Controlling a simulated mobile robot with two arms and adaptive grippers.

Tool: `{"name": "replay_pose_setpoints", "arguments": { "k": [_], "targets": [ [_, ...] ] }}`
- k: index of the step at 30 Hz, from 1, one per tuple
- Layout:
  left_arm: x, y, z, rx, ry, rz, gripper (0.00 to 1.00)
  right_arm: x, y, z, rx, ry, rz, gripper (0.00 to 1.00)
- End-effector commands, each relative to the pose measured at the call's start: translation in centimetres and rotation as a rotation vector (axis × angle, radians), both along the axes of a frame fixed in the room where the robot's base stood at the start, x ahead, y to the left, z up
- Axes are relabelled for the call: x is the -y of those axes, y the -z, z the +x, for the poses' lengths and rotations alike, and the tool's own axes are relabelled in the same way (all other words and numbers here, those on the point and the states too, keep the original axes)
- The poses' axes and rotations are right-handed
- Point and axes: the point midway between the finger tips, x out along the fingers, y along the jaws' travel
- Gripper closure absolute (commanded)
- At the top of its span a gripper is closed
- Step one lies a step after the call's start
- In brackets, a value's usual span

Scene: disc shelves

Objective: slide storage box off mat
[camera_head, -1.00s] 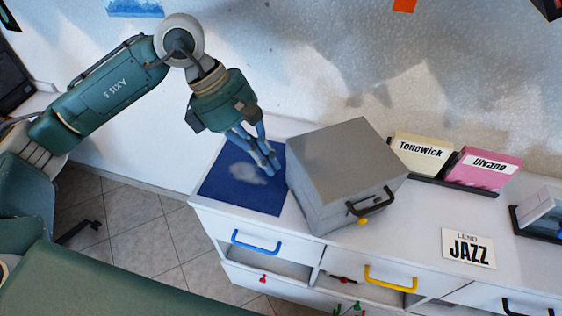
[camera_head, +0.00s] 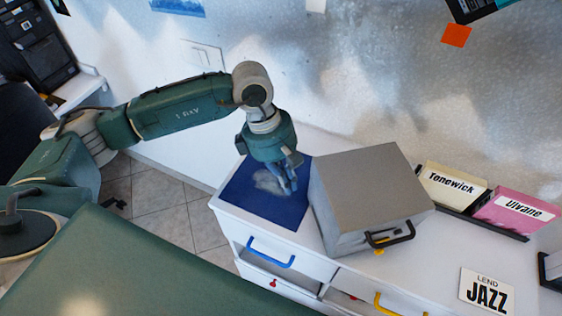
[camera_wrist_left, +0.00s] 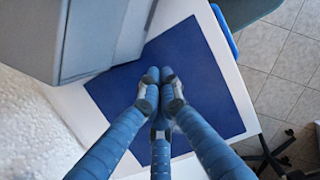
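The storage box (camera_head: 362,185) is a grey box with a dark handle on its front. It stands on the white counter at the right edge of the blue mat (camera_head: 240,196); I cannot tell whether it still overlaps the mat. My left gripper (camera_head: 289,187) points down over the mat's right part, left of the box, with a small gap to it in the head view. In the left wrist view the fingertips (camera_wrist_left: 160,76) are together with nothing between them, over the mat (camera_wrist_left: 205,65). The box (camera_wrist_left: 100,35) is at upper left there. My right gripper is out of view.
A yellow Tonewick divider (camera_head: 451,188) and a pink Ulvane divider (camera_head: 514,214) stand right of the box by the wall. A JAZZ card (camera_head: 487,293) lies on the counter. Drawers with blue (camera_head: 270,254) and yellow (camera_head: 385,306) handles are in the counter front.

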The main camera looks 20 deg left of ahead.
Motion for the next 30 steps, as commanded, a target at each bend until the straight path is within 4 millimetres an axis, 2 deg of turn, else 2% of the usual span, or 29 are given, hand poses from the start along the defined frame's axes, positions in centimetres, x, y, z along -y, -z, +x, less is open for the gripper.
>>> {"name": "replay_pose_setpoints", "arguments": {
  "k": [1, 6, 18, 22, 27, 30],
  "targets": [
    [1.2, -0.8, 0.0, 0.005, 0.007, -0.005, 1.0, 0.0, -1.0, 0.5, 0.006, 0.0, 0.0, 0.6],
    [2.8, -0.6, 0.0, 0.004, 0.003, -0.004, 1.0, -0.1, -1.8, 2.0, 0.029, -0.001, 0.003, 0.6],
    [3.3, -0.4, 0.0, 0.005, 0.002, -0.003, 1.0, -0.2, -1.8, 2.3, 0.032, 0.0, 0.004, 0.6],
    [4.0, -0.2, 0.0, 0.005, 0.005, -0.006, 1.0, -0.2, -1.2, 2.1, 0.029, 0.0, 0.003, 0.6],
    [6.3, -0.1, -0.1, 0.007, 0.007, -0.007, 1.0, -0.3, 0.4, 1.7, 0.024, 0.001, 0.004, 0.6],
    [6.5, -0.4, -0.1, 0.007, 0.002, -0.005, 1.0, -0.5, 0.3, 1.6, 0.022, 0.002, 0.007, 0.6]
  ]
}}
